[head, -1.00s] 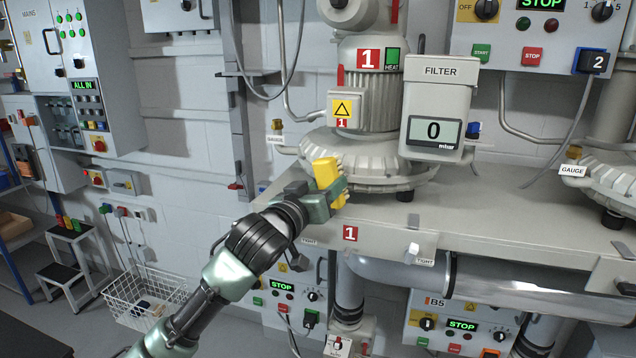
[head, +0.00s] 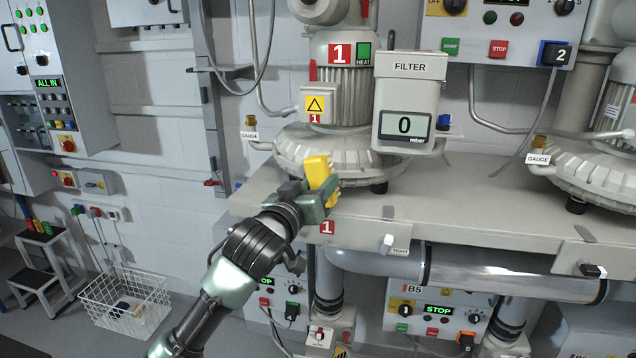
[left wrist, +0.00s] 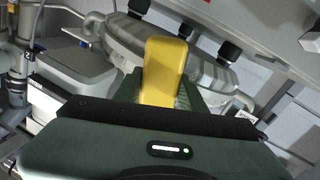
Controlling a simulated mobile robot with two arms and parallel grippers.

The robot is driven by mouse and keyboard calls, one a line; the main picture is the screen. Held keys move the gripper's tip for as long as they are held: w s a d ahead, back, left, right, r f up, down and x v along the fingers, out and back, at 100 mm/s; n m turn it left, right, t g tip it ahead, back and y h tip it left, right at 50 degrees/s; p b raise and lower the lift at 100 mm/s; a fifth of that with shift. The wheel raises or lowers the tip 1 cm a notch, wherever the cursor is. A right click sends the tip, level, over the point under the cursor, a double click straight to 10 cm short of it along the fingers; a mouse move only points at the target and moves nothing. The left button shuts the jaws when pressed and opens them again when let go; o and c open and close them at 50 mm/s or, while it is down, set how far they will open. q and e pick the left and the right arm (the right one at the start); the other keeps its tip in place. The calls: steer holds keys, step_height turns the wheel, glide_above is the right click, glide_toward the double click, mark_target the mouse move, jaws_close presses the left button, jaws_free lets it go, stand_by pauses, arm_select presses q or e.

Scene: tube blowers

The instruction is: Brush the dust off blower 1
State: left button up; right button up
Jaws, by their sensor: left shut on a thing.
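Blower 1 (head: 338,152) stands on the grey bench in the head view, with a finned motor on top and a round ribbed housing below, marked with red "1" labels. It also shows in the left wrist view (left wrist: 213,72). My left gripper (head: 322,192) is shut on a yellow brush (head: 318,170), which shows large in the left wrist view (left wrist: 164,70). No dust is clearly visible. My right gripper is not in view.
A filter box (head: 408,100) reading 0 mbar stands close right of the motor. A second blower (head: 590,165) is at the right. The bench front (head: 460,232) has a lever and silver pipe below. A wire basket (head: 125,300) stands on the floor at left.

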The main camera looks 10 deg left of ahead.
arm_select(q)
steer(key=shift+w+a+p, duration=0.3)
steer(key=shift+a+p, duration=0.05)
steer(key=shift+a, duration=0.8)
steer(key=shift+w+a+p, duration=0.25)
steer(key=shift+a+p, duration=0.1)
steer(key=shift+a, duration=0.8)
steer(key=shift+w+a+p, duration=0.3)
steer(key=shift+a+p, duration=0.05)
steer(key=shift+a, duration=0.8)
steer(key=shift+r+p, duration=0.75)
steer(key=shift+p, duration=0.1)
steer(key=shift+s+d+p, duration=0.3)
steer(key=shift+d, duration=0.9)
steer(key=shift+s+d+p, duration=0.25)
steer(key=shift+d+p, duration=0.05)
steer(key=shift+d, duration=0.9)
steer(key=shift+s+d+p, duration=0.3)
steer(key=shift+d, duration=0.9)
steer(key=shift+p, duration=0.3)
steer(key=a, duration=0.2)
steer(key=w+a+p, duration=0.1)
steer(key=a, duration=0.4)
steer(key=shift+w+a+f+p, duration=0.1)
steer(key=shift+w+a+p, duration=0.05)
steer(key=shift+w+p, duration=0.25)
steer(key=shift+s, duration=0.15)
